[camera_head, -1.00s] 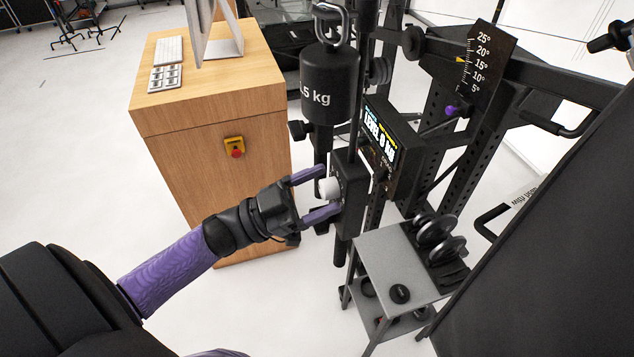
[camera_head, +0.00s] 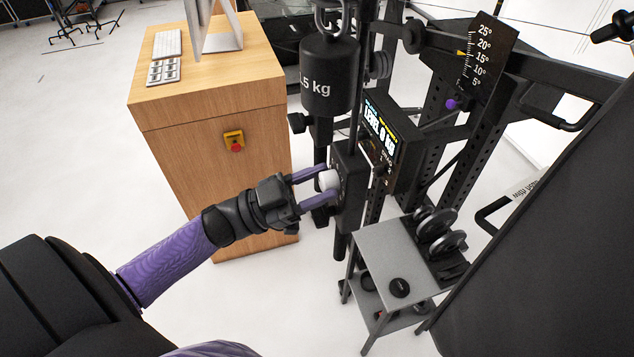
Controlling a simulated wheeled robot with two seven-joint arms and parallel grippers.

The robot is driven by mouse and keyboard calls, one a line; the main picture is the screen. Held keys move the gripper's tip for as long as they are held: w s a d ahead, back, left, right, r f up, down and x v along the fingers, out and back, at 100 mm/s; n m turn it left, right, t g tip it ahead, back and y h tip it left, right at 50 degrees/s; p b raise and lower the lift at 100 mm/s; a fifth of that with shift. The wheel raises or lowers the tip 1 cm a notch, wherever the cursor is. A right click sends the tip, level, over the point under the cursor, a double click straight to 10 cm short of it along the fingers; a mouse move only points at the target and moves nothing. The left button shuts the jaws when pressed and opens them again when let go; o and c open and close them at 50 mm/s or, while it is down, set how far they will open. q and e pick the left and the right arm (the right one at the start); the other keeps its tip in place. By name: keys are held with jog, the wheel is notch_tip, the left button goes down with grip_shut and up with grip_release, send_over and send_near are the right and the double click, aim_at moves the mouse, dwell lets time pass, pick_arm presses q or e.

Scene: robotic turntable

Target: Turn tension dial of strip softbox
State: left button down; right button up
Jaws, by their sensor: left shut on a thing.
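A white round dial (camera_head: 328,180) sits on the side of a black box (camera_head: 349,188) on the dark upright stand. My left gripper (camera_head: 322,186) comes in from the left, and its two purple fingers are shut on the dial, one above and one below it. A lit display (camera_head: 381,128) on the stand, just right of the dial, reads "LEVEL 0" followed by smaller text. My right gripper is not in view.
A black weight (camera_head: 329,78) hangs above the dial. A wooden cabinet (camera_head: 210,150) with a red button (camera_head: 235,142) stands left. A grey side table (camera_head: 388,250) with black discs stands below right. An angle scale (camera_head: 484,58) is at upper right.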

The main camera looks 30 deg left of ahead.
pick_arm(q)
jog(key=m+g, duration=0.1)
jog(key=m, duration=0.2)
jog(key=shift+h+b, duration=0.3)
jog(key=shift+b, duration=0.1)
jog(key=m+g, duration=0.1)
jog(key=m, duration=0.1)
jog(key=m+g, duration=0.1)
jog(key=m, duration=0.2)
jog(key=shift+g+h+b, duration=0.3)
jog(key=shift+h+b, duration=0.1)
jog(key=m+g, duration=0.2)
jog(key=m, duration=0.2)
jog(key=shift+w+a+r, duration=0.1)
jog(key=shift+r+m+g+y, duration=0.1)
jog(key=shift+m+g+y, duration=0.35)
jog(key=shift+m, duration=1.15)
jog(key=shift+c, duration=1.3)
grip_release()
jog(key=shift+a, duration=0.1)
